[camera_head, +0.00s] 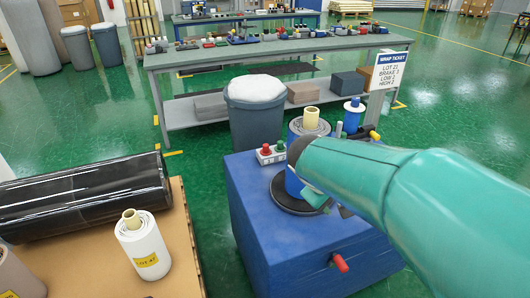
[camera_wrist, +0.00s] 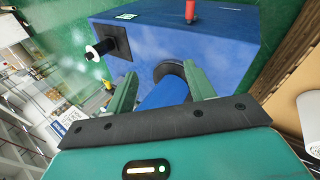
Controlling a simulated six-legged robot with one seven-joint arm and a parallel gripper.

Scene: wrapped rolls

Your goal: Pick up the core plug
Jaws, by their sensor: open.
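My gripper (camera_wrist: 161,78) is open, its two green fingers apart in the wrist view. A blue wrapped roll (camera_wrist: 166,94) shows between the fingers, with a black disc (camera_wrist: 168,68) at its far end; I cannot tell whether the fingers touch it. In the head view the blue roll (camera_head: 295,184) stands upright on the black turntable (camera_head: 284,205) of a blue machine, with a pale core (camera_head: 311,117) at the top. My arm covers part of the roll. I cannot tell for certain which part is the core plug.
The blue machine (camera_head: 252,222) has a red handle (camera_head: 340,263) in front and a button box (camera_head: 270,153) at the back left. A pallet (camera_head: 185,235) holds a black roll (camera_head: 85,197) and a white roll (camera_head: 143,250). A grey bin (camera_head: 255,118) and cluttered workbench (camera_head: 230,55) stand behind.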

